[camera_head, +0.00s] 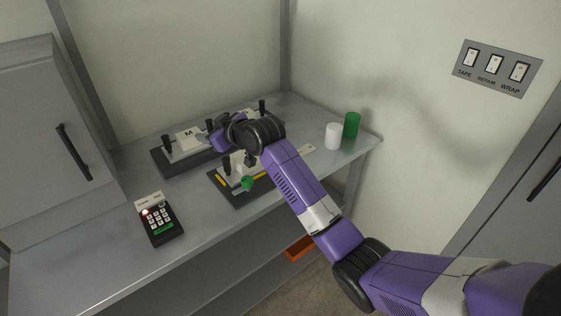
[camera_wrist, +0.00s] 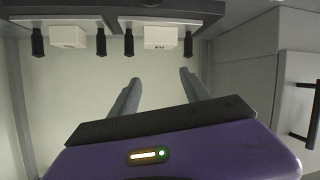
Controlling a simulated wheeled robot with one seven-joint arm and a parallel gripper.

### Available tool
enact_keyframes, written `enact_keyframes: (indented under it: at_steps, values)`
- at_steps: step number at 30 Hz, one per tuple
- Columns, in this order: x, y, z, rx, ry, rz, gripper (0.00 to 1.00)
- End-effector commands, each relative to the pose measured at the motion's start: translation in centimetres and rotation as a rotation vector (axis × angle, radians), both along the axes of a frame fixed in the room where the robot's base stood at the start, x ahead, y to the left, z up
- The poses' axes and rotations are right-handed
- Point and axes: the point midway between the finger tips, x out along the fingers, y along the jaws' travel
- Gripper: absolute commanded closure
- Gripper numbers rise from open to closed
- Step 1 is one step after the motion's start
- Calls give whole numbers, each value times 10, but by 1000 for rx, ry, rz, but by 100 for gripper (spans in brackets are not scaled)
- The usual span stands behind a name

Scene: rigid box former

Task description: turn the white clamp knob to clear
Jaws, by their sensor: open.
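My gripper shows in the wrist view (camera_wrist: 160,77) with its two grey fingers apart and nothing between them. In the head view its purple body is over the back fixture (camera_head: 160,170), and my wrist hides its fingers. The front fixture (camera_head: 238,203) has a green round knob (camera_head: 247,184) at its front edge and a white piece (camera_head: 238,160) partly behind my arm. I cannot tell whether that white piece is the clamp knob. A white cylinder (camera_head: 333,136) stands upright on the table's right part, apart from my gripper.
A green cylinder (camera_head: 352,125) stands beside the white one. The back fixture carries black posts and white blocks, also in the wrist view (camera_wrist: 161,38). A keypad (camera_head: 158,221) with a red light is at the front left. A grey cabinet (camera_head: 60,140) bounds the table's left.

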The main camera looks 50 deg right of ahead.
Motion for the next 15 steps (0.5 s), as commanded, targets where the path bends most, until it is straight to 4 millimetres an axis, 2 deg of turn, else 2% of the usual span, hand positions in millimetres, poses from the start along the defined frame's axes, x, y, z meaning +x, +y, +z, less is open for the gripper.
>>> enact_keyframes:
  at_steps: [1, 4, 8, 12, 15]
  values:
    - [5, -21, 6, -33, 51, 2, 45]
    - [5, -54, 11, -87, 184, 17, 45]
    - [-8, -97, 15, -144, 382, 38, 45]
    - [-41, -134, 17, -176, 620, 71, 45]
    - [-72, -144, 9, -168, 804, 123, 45]
